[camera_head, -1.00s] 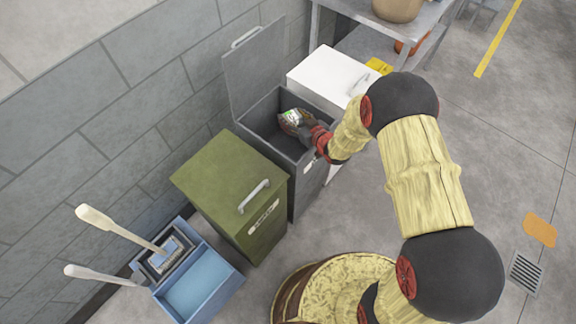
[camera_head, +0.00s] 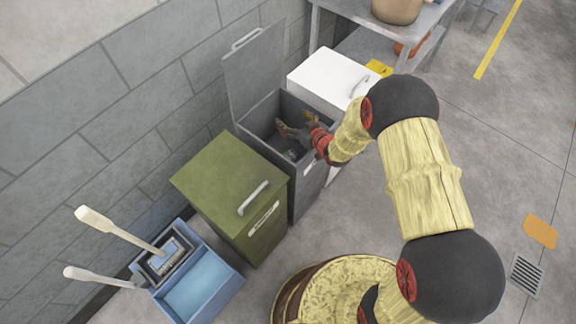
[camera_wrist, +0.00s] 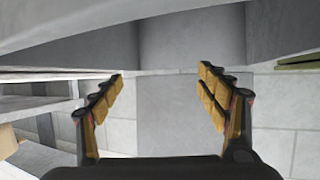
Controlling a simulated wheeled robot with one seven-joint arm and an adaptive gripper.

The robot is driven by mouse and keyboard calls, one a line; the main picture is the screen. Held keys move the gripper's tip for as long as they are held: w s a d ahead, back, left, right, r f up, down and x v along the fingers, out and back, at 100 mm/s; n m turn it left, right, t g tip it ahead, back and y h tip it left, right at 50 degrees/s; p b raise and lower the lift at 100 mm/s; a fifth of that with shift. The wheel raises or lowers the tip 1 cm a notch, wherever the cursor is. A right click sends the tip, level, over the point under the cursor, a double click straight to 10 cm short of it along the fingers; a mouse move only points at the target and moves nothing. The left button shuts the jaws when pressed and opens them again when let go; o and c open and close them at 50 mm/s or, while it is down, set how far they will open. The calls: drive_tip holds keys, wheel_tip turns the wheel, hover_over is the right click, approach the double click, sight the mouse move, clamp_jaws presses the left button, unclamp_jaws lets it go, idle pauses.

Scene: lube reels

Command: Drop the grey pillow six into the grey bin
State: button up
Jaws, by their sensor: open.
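The grey bin (camera_head: 306,193) stands between a green bin and a white bin, with its lid (camera_head: 256,72) raised against the wall. My gripper (camera_head: 295,125) is over the bin's opening with its fingers spread and nothing between them. The grey pillow six, a small item with a greenish patch (camera_head: 291,154), is seen low inside the bin, below my fingers and apart from them; it is small and partly shaded. The wrist view shows my gripper (camera_wrist: 161,82) open and empty, and the pillow is not visible there.
The green bin (camera_head: 222,180) is closed, left of the grey bin. The white bin (camera_head: 325,78) is closed, on the right. A blue mop bucket (camera_head: 200,290) with two pale handles stands at lower left. A metal table (camera_head: 437,20) is behind.

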drive_tip(key=v, duration=1.1)
drive_tip(key=shift+s+d, duration=0.2)
drive_tip(key=shift+s, duration=0.1)
drive_tip(key=shift+r, duration=0.1)
